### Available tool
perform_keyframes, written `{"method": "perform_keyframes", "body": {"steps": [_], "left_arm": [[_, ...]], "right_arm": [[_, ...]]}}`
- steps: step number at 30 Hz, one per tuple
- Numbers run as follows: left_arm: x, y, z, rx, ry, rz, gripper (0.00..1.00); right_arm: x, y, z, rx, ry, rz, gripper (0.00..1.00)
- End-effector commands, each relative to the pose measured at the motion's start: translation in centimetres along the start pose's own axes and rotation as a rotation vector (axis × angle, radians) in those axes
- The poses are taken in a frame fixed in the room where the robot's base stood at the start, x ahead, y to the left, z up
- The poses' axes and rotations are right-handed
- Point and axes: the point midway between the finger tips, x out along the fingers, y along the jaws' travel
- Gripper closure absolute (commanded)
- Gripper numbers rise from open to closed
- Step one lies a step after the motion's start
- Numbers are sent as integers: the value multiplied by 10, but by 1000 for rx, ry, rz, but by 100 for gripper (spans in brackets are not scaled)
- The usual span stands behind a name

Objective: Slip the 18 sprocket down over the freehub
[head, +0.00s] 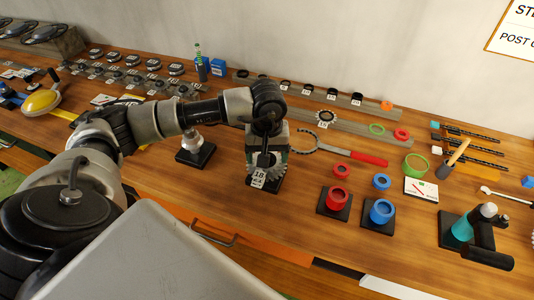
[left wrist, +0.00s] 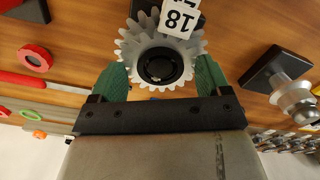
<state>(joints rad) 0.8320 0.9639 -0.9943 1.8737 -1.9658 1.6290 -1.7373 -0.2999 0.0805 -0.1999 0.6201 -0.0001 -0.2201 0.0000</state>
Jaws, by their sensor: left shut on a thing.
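The 18 sprocket (head: 280,172) is a grey toothed ring with a dark centre, partly hidden under my left gripper (head: 267,158). In the left wrist view the sprocket (left wrist: 133,50) sits between the green fingers of my left gripper (left wrist: 161,78), which is shut on its rim. A white tag marked 18 (head: 258,178) is beside it, over a black base. Whether the sprocket still touches that base I cannot tell. The freehub (head: 194,140) is a silver stepped cylinder upright on a black base, left of the gripper; it also shows in the left wrist view (left wrist: 292,97). My right gripper is out of view.
A red-handled chain whip (head: 355,155) lies just right of the gripper. Red (head: 335,199) and blue (head: 381,211) cylinders stand on black bases to the front right. Several small sprockets and parts line the rails behind. Bare wood lies between the freehub and my gripper.

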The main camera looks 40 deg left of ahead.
Motion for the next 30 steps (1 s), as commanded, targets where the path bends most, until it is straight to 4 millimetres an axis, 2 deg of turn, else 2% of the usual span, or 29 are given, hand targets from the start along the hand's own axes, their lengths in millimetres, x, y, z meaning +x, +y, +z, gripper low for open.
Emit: {"method": "perform_keyframes", "body": {"steps": [13, 14, 18, 26, 30], "left_arm": [[3, 0, 0, 0, 0, 0, 45], [3, 0, 0, 0, 0, 0, 20], [3, 0, 0, 0, 0, 0, 0], [1, 0, 0, 0, 1, 1, 0], [-14, 0, -1, -1, 4, 3, 0]], "right_arm": [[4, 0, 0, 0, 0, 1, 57], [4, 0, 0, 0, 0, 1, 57], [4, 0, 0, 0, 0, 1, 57], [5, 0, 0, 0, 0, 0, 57], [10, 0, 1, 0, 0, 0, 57]]}}
